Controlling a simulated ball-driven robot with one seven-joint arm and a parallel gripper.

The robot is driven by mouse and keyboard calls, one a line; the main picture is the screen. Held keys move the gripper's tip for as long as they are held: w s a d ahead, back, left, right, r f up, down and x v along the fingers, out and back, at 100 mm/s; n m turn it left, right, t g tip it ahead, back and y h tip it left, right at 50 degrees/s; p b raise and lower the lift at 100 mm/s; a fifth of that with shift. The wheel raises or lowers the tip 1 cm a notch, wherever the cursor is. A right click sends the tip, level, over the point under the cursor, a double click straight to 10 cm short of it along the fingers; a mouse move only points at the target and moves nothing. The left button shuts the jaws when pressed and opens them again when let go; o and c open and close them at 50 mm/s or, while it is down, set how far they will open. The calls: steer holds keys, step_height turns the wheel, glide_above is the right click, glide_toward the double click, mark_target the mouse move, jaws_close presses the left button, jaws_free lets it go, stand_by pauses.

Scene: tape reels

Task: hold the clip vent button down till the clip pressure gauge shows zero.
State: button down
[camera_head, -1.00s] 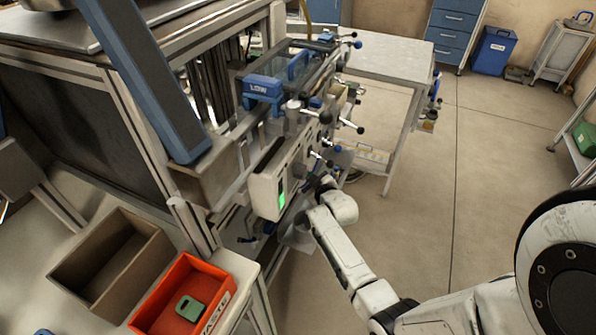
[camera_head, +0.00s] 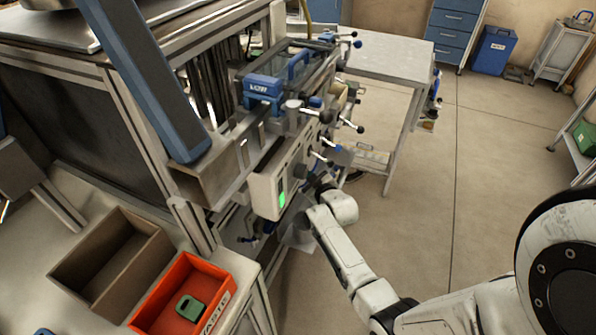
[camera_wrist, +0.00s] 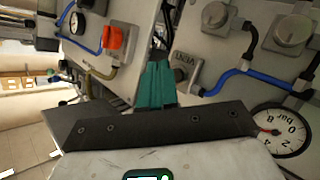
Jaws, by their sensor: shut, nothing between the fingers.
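My gripper (camera_wrist: 157,68) shows in the wrist view as teal fingers closed together, with nothing held. Its tips are at a grey panel, just left of a dark round button (camera_wrist: 180,74) beside a small upside-down label that looks like VENT. I cannot tell whether the tips touch the button. A white pressure gauge marked bar (camera_wrist: 283,130) is at the right edge, seen upside down; its red needle points left, and the exact reading is too small to tell. In the head view my fingers are hidden by the arm and the machine's side.
Blue hoses (camera_wrist: 240,76) and grey knobs (camera_wrist: 292,28) sit close around the fingers. In the head view, levers stick out above my wrist; an orange bin (camera_head: 226,284) stands at lower left.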

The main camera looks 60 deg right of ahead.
stand_by(0.7)
steer(key=shift+w, duration=0.45)
steer(key=shift+w+a+b, duration=0.1)
steer(key=shift+w+b, duration=0.3)
steer(key=shift+b, duration=0.2)
stand_by(6.2)
